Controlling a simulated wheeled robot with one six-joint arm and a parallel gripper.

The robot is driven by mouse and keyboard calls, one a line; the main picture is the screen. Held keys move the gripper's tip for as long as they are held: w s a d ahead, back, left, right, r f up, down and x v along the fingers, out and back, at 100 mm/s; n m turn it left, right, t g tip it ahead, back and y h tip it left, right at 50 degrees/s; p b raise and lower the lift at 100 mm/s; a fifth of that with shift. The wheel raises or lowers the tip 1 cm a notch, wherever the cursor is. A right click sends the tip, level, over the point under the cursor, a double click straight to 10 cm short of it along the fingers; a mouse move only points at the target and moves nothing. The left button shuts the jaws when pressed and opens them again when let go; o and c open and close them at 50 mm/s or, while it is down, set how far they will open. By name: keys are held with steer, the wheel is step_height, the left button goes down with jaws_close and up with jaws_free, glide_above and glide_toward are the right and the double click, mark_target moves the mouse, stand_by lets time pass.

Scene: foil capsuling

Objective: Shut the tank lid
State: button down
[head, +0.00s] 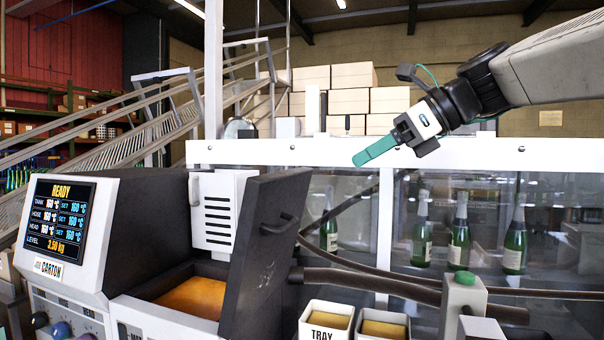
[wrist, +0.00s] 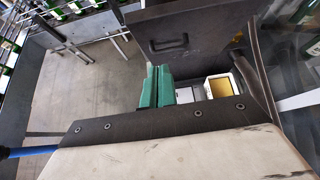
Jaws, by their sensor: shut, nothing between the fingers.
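The tank lid (head: 263,255) is a dark panel standing up, open and slightly tilted, at the right side of the tank opening. A dark handle (head: 283,226) is on its face. The tank (head: 192,298) is open and holds amber material. In the wrist view the lid (wrist: 205,28) is at the top, with its handle (wrist: 169,44) showing. My gripper (head: 378,150) has green fingers, shut and empty. It is above and to the right of the lid, apart from it. The fingers also show in the wrist view (wrist: 157,88), below the lid handle.
A control unit with a screen (head: 60,222) stands at the left. Two white trays (head: 324,322) with amber contents stand right of the lid. A dark hose (head: 385,285) runs right. Green bottles (head: 459,235) stand behind a clear panel with a white rail (head: 300,152).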

glide_toward(277, 184)
steer(key=d+f+x, duration=0.1)
steer(key=x, duration=0.4)
steer(key=shift+w+a+r, duration=0.15)
steer(key=shift+a, duration=0.75)
